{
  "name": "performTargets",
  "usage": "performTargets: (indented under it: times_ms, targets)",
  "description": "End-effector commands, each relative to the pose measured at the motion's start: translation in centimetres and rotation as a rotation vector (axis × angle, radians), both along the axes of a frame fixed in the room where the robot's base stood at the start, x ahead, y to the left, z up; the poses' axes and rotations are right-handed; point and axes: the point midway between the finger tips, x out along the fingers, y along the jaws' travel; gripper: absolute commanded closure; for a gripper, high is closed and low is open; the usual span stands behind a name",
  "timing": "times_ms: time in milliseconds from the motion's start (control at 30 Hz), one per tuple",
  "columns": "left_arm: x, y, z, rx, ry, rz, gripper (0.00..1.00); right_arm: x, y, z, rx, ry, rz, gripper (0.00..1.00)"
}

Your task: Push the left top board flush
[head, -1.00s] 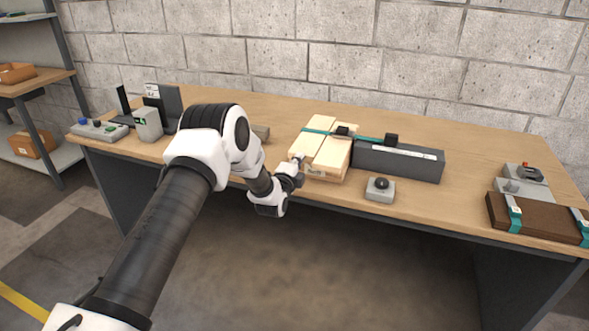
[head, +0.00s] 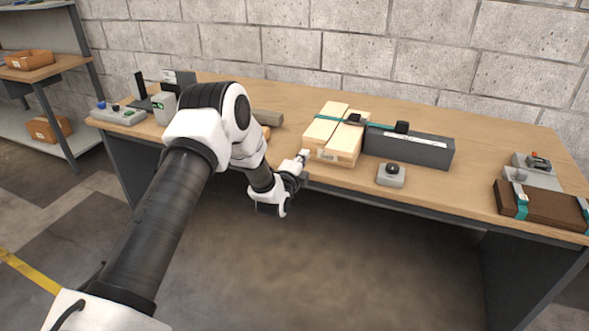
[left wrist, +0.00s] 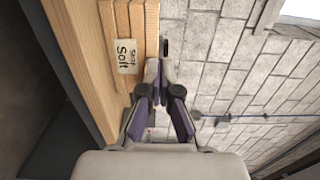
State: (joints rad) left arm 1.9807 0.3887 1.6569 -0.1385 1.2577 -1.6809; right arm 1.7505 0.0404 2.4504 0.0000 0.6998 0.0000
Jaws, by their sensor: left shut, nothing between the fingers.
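The left top board (head: 324,126) is pale wood and lies on a small board stack near the table's front edge. The right top board (head: 345,139) lies beside it. My left gripper (head: 304,155) is shut and empty at the stack's front left corner. In the left wrist view, its fingertips (left wrist: 158,68) are close to the ends of the stacked boards (left wrist: 136,30). I cannot tell whether they touch. A paper label (left wrist: 126,56) shows on the stack. My right gripper is not in view.
A dark grey block (head: 408,148) stands right of the stack, with a grey button box (head: 391,175) in front. A brown strapped box (head: 543,207) lies at the far right. A green-lit device (head: 164,107) and control box (head: 119,114) stand at the left.

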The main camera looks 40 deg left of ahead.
Motion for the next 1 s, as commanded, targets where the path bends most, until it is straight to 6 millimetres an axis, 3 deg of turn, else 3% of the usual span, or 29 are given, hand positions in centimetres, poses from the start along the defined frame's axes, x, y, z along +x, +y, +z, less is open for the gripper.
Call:
performTargets:
  times_ms: [100,300,900,1000]
  targets:
    - [-2.5,-0.6,-0.1,-0.002,0.003,0.000,1.00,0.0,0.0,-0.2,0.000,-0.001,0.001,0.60]
    - [-5.0,-1.2,-0.1,0.000,0.000,-0.001,1.00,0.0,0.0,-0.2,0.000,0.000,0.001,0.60]
    - [-5.3,-1.3,-0.2,0.001,0.005,-0.001,1.00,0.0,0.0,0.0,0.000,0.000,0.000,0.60]
    - [-5.6,-3.0,-1.7,0.015,0.051,-0.035,1.00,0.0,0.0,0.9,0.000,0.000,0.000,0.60]
